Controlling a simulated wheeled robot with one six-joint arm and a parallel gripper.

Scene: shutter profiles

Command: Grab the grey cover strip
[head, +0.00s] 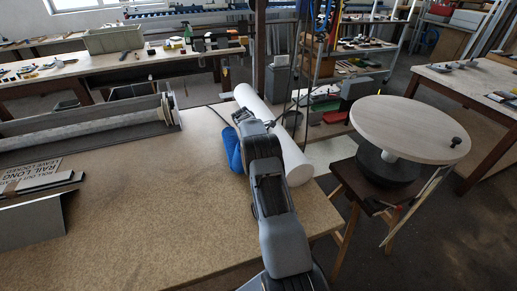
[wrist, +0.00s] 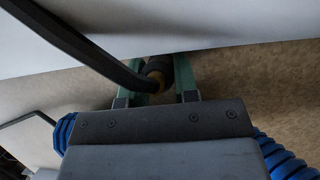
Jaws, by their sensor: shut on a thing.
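My gripper (wrist: 168,82) has green fingers, with a dark round piece (wrist: 157,70) with a yellow-brown end between them. A dark band (wrist: 75,42) crosses from the upper left to this piece and partly covers it. I cannot tell whether either is the grey cover strip. In the head view my arm reaches over the table, and its own links hide the fingertips. A stack of dark and pale strips (head: 42,185) lies at the table's left edge, with a grey angled profile (head: 32,218) in front. Either could be the grey cover strip; both are far from my gripper.
A long white roll (head: 297,166) lies at the table's right side, close to my arm. A blue ribbed thing (head: 232,152) is beside my wrist. A grey roller unit (head: 85,122) fills the back left. The table's middle (head: 150,195) is clear. A round-topped stand (head: 410,125) is right.

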